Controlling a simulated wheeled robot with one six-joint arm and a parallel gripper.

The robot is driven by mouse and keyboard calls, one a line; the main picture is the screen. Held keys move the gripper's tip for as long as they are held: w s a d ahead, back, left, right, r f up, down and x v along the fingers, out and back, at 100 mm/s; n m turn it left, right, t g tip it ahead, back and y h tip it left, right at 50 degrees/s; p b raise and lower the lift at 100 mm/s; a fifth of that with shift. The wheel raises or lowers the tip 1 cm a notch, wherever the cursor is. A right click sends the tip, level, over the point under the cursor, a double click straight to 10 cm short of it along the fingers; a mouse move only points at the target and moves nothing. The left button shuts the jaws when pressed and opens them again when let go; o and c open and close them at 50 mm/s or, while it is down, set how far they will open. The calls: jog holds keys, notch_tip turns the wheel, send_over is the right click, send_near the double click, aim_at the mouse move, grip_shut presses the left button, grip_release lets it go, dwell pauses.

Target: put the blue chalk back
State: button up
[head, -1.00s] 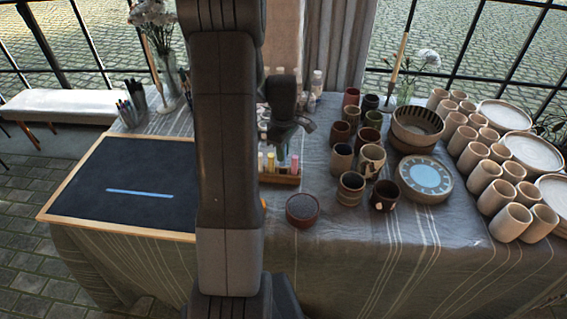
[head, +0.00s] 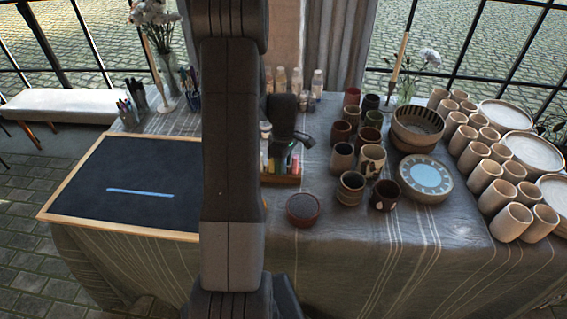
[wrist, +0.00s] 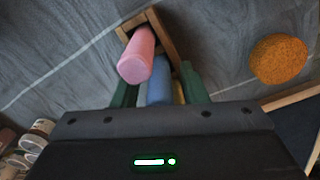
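In the wrist view the blue chalk (wrist: 158,80) stands between the two green fingers of my gripper (wrist: 160,88). Slim gaps show on both sides of it, so the fingers look open around it. A pink chalk (wrist: 136,62) stands in the wooden chalk holder (wrist: 165,38) just beyond. Pale and yellow pieces show partly beside the blue one. The blue chalk's lower end is hidden, so I cannot tell how it is seated. In the head view my gripper (head: 288,150) is low over the chalk holder (head: 281,180). A blue line (head: 140,193) is drawn on the blackboard (head: 100,210).
A round dark-red dish (head: 302,208) sits in front of the holder; its orange-brown top (wrist: 279,60) shows in the wrist view. Small bottles (head: 297,80) stand behind. Mugs (head: 343,158) and a blue-centred plate (head: 426,177) crowd the right. Cloth near the front edge is clear.

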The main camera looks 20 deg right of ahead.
notch_tip(320, 180, up, 12)
jog(key=shift+r, duration=0.2)
dwell(0.6)
jog(key=shift+f, duration=0.1)
notch_tip(320, 180, down, 11)
jog(key=shift+f, duration=0.2)
jog(key=shift+r, duration=0.85)
jog(key=shift+f, duration=0.1)
